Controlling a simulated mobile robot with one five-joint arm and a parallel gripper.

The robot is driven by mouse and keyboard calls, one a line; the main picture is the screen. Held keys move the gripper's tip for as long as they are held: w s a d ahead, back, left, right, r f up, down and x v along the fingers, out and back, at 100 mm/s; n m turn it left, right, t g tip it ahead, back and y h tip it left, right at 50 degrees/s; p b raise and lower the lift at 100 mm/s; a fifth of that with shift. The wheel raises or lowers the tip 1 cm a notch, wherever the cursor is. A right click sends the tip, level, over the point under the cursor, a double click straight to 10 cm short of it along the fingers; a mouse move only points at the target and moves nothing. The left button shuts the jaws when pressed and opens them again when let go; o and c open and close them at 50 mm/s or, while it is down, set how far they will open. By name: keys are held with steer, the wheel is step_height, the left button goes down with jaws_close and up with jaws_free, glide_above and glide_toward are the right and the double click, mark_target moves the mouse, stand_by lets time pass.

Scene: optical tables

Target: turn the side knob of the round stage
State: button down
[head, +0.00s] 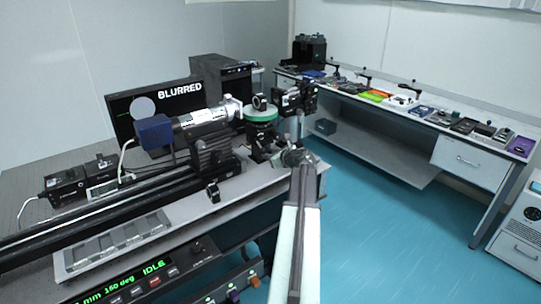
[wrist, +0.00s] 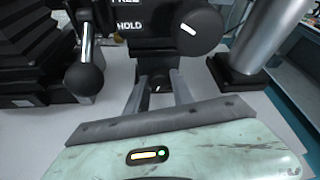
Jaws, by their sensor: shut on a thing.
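The round stage shows as a green-rimmed disc (head: 261,114) on a black mount near the right end of the near table in the head view. My gripper (head: 291,157) is just below and right of it. In the wrist view my gripper's two grey fingers (wrist: 158,92) are closed on a small dark knob (wrist: 158,84) with a white mark, below the black stage body. A larger black knob (wrist: 188,32) with a white line sits above right, beside the labels FREE and HOLD. The contact surfaces are partly hidden.
A lever with a black ball end (wrist: 84,78) hangs left of my fingers, and a metal post (wrist: 265,38) stands on the right. A monitor (head: 180,104) reads BLURRED. A side bench (head: 400,160) with several devices stands beyond open blue floor.

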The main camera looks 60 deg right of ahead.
steer(key=n+h+b, duration=0.1)
steer(key=n, duration=0.1)
steer(key=n+h+b, duration=0.1)
steer(key=shift+a+f+n+h, duration=0.2)
steer(key=shift+f+n+h, duration=0.1)
steer(key=shift+n, duration=0.1)
steer(key=shift+n+h+b, duration=0.8)
steer(key=shift+n+b, duration=0.5)
steer(key=shift+n, duration=0.1)
steer(key=c, duration=1.1)
jaws_free()
steer(key=shift+r, duration=0.2)
